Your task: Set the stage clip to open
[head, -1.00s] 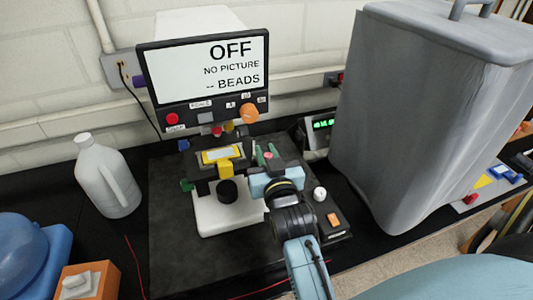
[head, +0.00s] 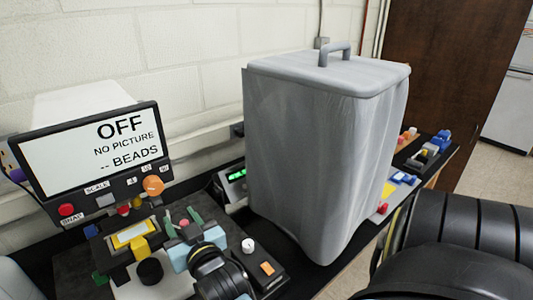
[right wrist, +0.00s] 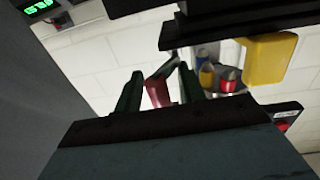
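The microscope stage (head: 112,246) is at the lower left of the head view, with a yellow-framed slide (head: 130,234) and a yellow block on it. My right gripper (head: 184,220) is just right of the stage, with two dark green fingers pointing away. A small red piece (head: 184,225) shows between the fingers. In the right wrist view the red piece (right wrist: 158,90) is tilted between the spread fingers of my right gripper (right wrist: 159,82). I cannot tell whether it is the stage clip, or whether a finger touches it. My left gripper is out of view.
The monitor (head: 88,146) reads OFF, NO PICTURE, -- BEADS. A tall grey covered box (head: 310,150) stands close to the right of the stage. A small green-lit display (head: 235,176) sits between them. A control box with a white knob (head: 247,245) is right of the gripper.

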